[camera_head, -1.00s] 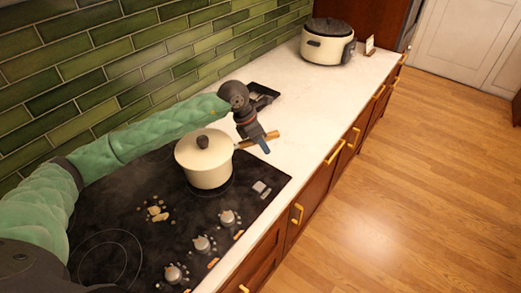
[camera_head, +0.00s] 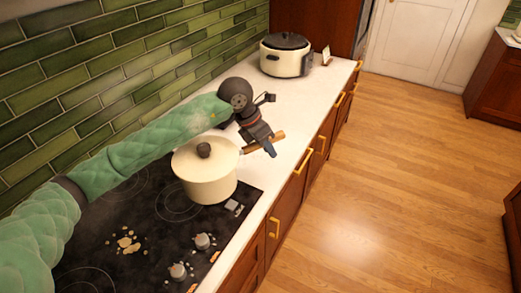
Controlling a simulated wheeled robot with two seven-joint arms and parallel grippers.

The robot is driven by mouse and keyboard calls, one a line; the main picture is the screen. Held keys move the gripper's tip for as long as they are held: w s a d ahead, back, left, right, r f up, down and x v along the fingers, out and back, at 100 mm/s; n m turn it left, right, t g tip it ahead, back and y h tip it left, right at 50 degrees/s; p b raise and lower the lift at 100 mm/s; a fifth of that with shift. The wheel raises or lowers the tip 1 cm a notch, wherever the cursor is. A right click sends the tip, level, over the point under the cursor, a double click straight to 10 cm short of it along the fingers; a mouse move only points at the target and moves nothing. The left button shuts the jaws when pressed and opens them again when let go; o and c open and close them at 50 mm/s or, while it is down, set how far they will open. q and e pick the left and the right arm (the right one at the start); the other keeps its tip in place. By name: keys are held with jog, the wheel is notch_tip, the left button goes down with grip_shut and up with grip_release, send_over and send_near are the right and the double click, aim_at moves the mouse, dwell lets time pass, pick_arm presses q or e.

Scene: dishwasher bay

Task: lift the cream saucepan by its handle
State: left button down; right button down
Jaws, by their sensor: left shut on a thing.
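The cream saucepan (camera_head: 207,185) has a lid with a dark knob and a brown handle (camera_head: 279,135) pointing right. It is level and appears to hang a little above the black cooktop (camera_head: 150,215), off to the right of a burner ring. My left gripper (camera_head: 264,144) is shut on the handle, and the handle's end sticks out beyond the fingers. The pan's underside is hidden, so the gap below it cannot be measured. My right gripper is not in view.
A cream cooker with a dark lid (camera_head: 286,57) stands at the counter's far end, beside a small card (camera_head: 326,55). Food bits (camera_head: 128,243) lie on the cooktop near the knobs (camera_head: 202,240). Green tiled wall (camera_head: 90,70) borders the left. The white counter (camera_head: 300,105) is mostly clear.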

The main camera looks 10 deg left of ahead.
pick_arm(q)
jog(key=shift+r, duration=1.5)
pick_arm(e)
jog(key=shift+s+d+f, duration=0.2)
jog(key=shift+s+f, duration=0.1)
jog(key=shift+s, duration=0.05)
